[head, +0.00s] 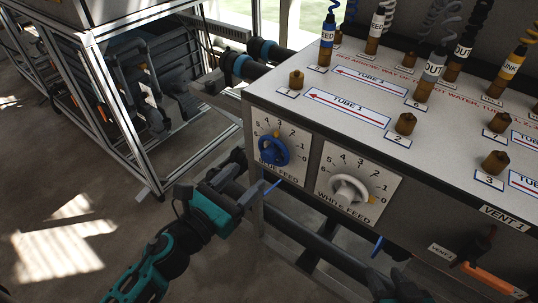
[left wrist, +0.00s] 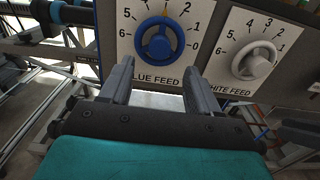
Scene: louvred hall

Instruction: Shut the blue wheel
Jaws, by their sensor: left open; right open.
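The blue wheel (head: 273,150) is a round hand wheel on the white BLUE FEED dial plate, on the front of a grey panel box. It also shows near the top of the left wrist view (left wrist: 160,39). Its orange mark points up, at about 3 on the scale from 0 to 6. My left gripper (head: 250,182) is open and empty, below and a little left of the wheel, not touching it; its two fingers show in the left wrist view (left wrist: 158,78). My right gripper (head: 398,283) is open at the bottom edge of the head view, partly cut off.
The white wheel (head: 348,191) on the WHITE FEED dial is close to the right of the blue wheel, its orange mark near 0. Brown-tipped plugs with coiled cables and brown posts crowd the box top (head: 300,118). A metal frame (head: 140,110) stands left; floor there is open.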

